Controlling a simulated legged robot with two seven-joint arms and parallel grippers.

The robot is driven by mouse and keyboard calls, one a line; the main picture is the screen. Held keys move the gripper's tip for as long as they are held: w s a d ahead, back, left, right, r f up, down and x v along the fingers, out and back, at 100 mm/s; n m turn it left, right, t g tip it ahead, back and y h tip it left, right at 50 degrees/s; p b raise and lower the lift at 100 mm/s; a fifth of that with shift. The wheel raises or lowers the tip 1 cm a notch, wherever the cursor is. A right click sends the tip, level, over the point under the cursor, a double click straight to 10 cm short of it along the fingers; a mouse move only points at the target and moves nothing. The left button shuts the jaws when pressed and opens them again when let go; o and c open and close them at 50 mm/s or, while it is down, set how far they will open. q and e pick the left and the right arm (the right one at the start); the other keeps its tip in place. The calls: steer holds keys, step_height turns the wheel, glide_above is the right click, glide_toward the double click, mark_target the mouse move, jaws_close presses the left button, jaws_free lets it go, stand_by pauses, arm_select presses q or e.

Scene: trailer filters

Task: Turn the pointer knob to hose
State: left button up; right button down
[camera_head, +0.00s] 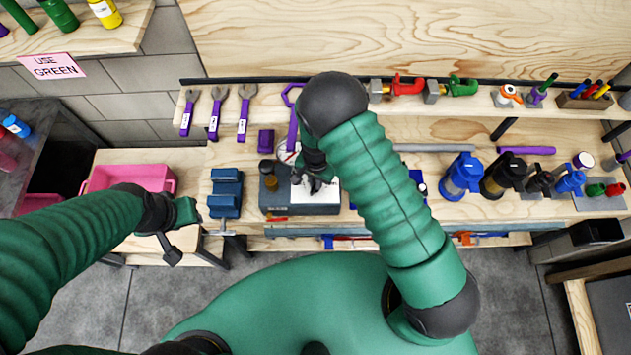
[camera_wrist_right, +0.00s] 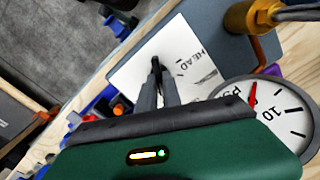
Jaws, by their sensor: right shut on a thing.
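The white label panel (camera_head: 302,194) lies on a grey box on the workbench, below the wall board in the head view. My right gripper (camera_head: 318,185) reaches down over this panel. In the right wrist view its fingers (camera_wrist_right: 157,82) are close together on the small dark pointer knob (camera_wrist_right: 155,62), which they mostly hide. I cannot read the knob's setting or see a hose label. My left gripper (camera_head: 180,235) hangs at the left, away from the panel; its finger gap is unclear.
A round gauge (camera_wrist_right: 265,110) with a red needle sits beside the panel, with a brass fitting (camera_wrist_right: 250,15) near it. A blue vise (camera_head: 226,190) and pink bin (camera_head: 130,178) stand left. Blue and black filter units (camera_head: 462,175) stand right.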

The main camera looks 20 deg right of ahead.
steer(key=shift+w+d+r+m, duration=0.1)
steer(key=shift+w+m, duration=0.05)
steer(key=shift+m, duration=0.4)
steer(key=shift+w+r+m, duration=0.1)
steer(key=shift+w+m, duration=0.05)
steer(key=shift+m, duration=0.4)
steer(key=c, duration=1.6)
jaws_free()
steer(key=shift+o, duration=0.4)
steer(key=shift+s+f, duration=0.15)
steer(key=shift+s, duration=0.1)
